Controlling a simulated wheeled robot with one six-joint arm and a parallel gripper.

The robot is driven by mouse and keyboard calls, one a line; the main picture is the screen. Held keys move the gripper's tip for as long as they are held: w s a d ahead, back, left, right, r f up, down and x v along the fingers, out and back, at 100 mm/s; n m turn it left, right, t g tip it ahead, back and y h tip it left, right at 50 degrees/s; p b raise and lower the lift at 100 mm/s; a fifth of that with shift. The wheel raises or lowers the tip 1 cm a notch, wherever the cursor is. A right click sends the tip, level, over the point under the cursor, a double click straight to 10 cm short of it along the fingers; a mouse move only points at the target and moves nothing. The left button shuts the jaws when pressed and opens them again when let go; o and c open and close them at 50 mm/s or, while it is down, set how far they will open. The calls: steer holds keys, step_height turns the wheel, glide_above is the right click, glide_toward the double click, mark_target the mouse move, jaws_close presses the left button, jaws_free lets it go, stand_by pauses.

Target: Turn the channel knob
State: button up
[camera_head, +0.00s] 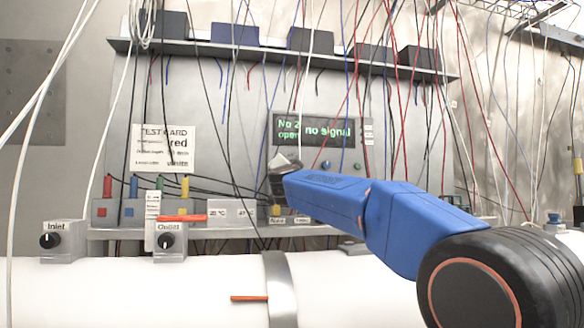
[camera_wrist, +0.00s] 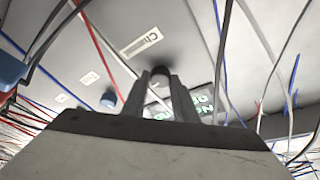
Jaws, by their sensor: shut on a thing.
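The channel knob (camera_wrist: 149,70) is a small dark round knob on the grey panel, below a pale label strip in the wrist view. My gripper (camera_wrist: 157,76) has its two dark fingers at the knob, one on each side, and is shut on it. In the head view my gripper (camera_head: 283,164) reaches the panel just below the display (camera_head: 316,130), which reads "No 2 open" and "no signal" in green. The knob is hidden behind my gripper there. Part of the display shows behind the fingers in the wrist view (camera_wrist: 203,103).
Many loose cables hang before the panel. A blue button (camera_wrist: 109,99) sits near the knob. Inlet (camera_head: 49,240) and outlet (camera_head: 166,241) knobs stand on the white pipe (camera_head: 200,290). A test card (camera_head: 163,148) hangs at left. A shelf (camera_head: 280,53) with boxes runs above.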

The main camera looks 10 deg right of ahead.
steer(key=shift+m+g+h, duration=0.3)
steer(key=shift+m, duration=0.3)
steer(key=o, duration=1.1)
steer(key=shift+c, duration=0.2)
steer(key=v, duration=1.7)
steer(key=shift+s+f, duration=0.2)
